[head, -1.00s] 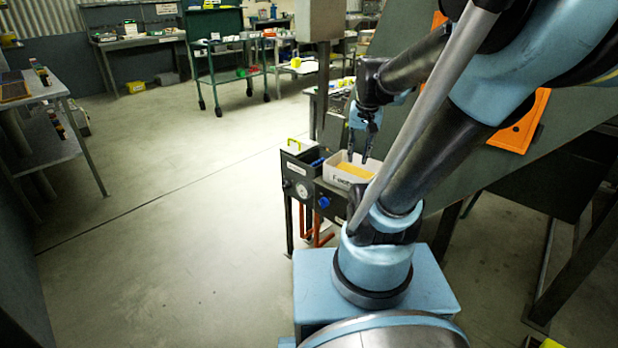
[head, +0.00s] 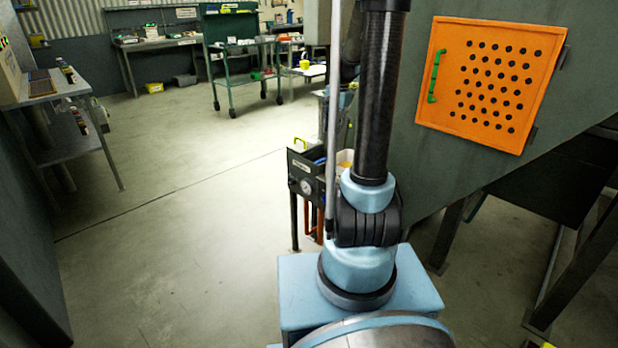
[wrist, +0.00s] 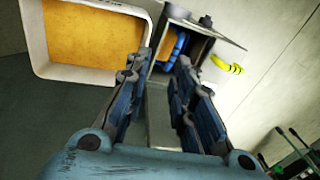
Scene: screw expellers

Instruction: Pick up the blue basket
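A blue object (wrist: 179,46), probably the blue basket, shows inside an open-topped dark box (wrist: 200,48) in the wrist view. Only part of it is visible, and its full shape is hidden. In the head view, a little blue (head: 319,160) shows at the top of the dark box (head: 303,175), left of my arm. My gripper (wrist: 160,68) is open and empty in the wrist view. Its fingertips point toward the near side of the box, with the blue object beyond them. My arm hides the gripper in the head view.
A white tray with orange-yellow contents (wrist: 88,38) lies left of the fingers. A yellow-green handle (wrist: 227,66) sits right of the box. In the head view, a large grey machine with an orange perforated door (head: 490,85) stands right of my arm. Open floor (head: 170,220) lies left.

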